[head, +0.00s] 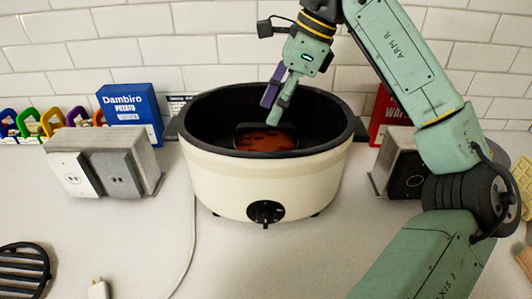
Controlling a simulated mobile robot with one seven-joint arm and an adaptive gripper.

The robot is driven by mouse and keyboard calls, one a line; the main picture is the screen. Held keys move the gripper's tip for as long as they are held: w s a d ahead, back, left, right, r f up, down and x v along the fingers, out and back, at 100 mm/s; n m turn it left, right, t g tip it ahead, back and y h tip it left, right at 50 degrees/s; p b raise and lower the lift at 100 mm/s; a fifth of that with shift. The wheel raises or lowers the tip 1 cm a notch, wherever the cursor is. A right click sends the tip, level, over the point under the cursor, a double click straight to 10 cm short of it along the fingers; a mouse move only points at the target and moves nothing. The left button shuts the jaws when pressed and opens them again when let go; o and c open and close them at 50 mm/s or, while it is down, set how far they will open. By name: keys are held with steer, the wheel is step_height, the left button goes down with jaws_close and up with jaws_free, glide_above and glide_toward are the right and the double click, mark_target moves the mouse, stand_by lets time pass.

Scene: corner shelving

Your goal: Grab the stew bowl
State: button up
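The stew bowl (266,143) is a small dark vessel with reddish-brown stew in it. It sits inside the black well of a large cream slow cooker (222,182); its lower part is hidden by the cooker's front wall. My gripper (270,112) reaches down from above, with one purple finger and one green finger over the cooker opening. The green fingertip appears close to the bowl's back rim, but I cannot tell whether it touches. The fingers partly overlap in this view, so their gap is unclear.
Grey metal outlet boxes (125,172) stand left of the cooker, another (402,165) at right. A blue box (131,112) and coloured clips (52,120) are behind at left, a red box (386,112) behind at right. A black trivet (24,270) and white cable lie on the counter.

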mark_target(266, 125)
steer(key=b+x, duration=0.4)
steer(key=x, duration=0.2)
steer(key=shift+w+d, duration=0.15)
steer(key=shift+r, duration=0.15)
steer(key=shift+c, duration=0.4)
jaws_close()
stand_by(0.4)
